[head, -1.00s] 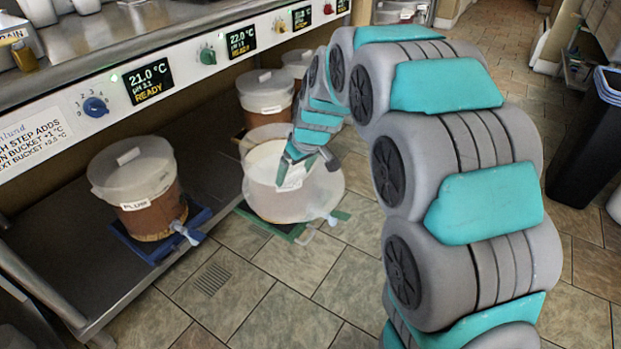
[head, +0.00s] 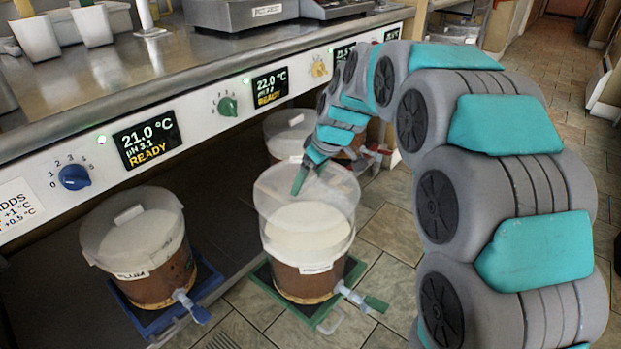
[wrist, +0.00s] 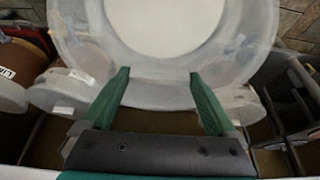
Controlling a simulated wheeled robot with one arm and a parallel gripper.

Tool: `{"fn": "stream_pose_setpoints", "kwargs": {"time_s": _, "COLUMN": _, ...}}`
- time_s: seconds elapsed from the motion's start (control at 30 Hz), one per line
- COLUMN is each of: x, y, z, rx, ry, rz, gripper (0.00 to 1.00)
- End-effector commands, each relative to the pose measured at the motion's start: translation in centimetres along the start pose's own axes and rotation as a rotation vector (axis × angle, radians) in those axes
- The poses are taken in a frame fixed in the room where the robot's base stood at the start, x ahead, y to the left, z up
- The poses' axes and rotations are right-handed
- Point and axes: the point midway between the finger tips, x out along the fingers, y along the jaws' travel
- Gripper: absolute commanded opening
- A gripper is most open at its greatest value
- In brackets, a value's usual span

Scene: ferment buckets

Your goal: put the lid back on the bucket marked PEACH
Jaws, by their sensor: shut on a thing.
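A translucent bucket (head: 305,280) with brown lower contents and a pale disc inside stands on a green base; its label is too small to read as PEACH. My gripper (head: 299,183) is over its top. It is shut on what looks like a translucent lid (head: 275,185), which is hard to tell apart from the bucket's clear upper wall. I cannot tell whether the lid touches the rim. In the wrist view, my green fingers (wrist: 158,82) lie across a wide translucent ring around a white disc.
A lidded bucket labelled PLUM (head: 140,245) stands at left on a blue base (head: 150,322). Another lidded bucket (head: 288,135) stands behind, close to my arm. The steel counter (head: 90,95) overhangs the back. A tap (head: 350,293) sticks out at the front right.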

Motion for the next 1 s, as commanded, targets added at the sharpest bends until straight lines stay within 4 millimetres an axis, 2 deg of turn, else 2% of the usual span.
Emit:
{"fn": "stream_pose_setpoints", "kwargs": {"time_s": 0.6, "x": 4.8, "y": 0.0, "z": 2.0, "rx": 0.001, "ry": -0.001, "rz": -0.001, "gripper": 0.29}}
{"fn": "stream_pose_setpoints", "kwargs": {"time_s": 1.0, "x": 5.5, "y": 0.0, "z": 2.3, "rx": 0.001, "ry": 0.001, "rz": 0.001, "gripper": 0.29}}
